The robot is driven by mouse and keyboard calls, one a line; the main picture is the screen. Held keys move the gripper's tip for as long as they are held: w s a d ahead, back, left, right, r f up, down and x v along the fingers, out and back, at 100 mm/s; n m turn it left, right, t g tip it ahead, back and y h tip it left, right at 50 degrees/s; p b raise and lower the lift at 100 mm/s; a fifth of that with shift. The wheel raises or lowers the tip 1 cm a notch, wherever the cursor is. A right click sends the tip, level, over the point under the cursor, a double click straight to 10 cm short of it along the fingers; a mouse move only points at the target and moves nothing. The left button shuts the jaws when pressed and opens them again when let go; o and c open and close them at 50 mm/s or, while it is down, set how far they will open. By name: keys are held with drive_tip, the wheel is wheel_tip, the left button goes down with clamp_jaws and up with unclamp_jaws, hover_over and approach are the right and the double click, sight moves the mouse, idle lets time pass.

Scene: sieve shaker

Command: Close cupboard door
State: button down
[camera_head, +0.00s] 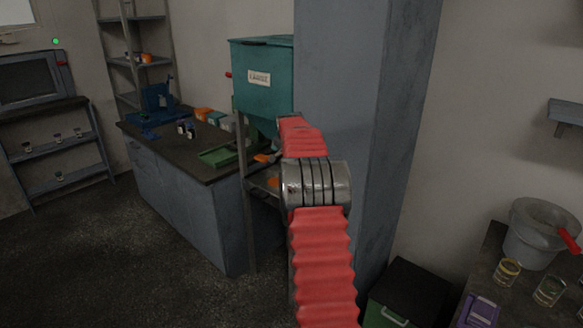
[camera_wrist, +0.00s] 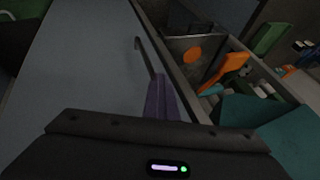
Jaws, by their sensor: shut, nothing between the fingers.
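A large flat grey-blue panel (camera_wrist: 75,75), which looks like the cupboard door, fills the left of the wrist view. A thin bent grey bar (camera_wrist: 145,50), like a handle, stands on or beside it. My gripper (camera_wrist: 158,78) shows as narrow purple fingers, shut and empty, beside the panel's right edge near the bar. I cannot tell whether they touch. In the head view a tall grey-blue panel (camera_head: 338,80) stands behind my red-sleeved arm; my gripper is hidden there.
A teal box (camera_head: 262,78) stands on a frame left of the tall panel. A bench (camera_head: 190,212) with a green tray (camera_head: 218,157) is beyond. A right-hand table holds a grey bucket (camera_head: 530,240) and jars. The wrist view shows orange pieces (camera_wrist: 225,68). Dark floor is clear at left.

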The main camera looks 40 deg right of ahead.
drive_tip(key=s+a+r, duration=0.2)
drive_tip(key=a+r, duration=0.6)
drive_tip(key=r, duration=0.1)
drive_tip(key=shift+a, duration=0.3)
idle(0.3)
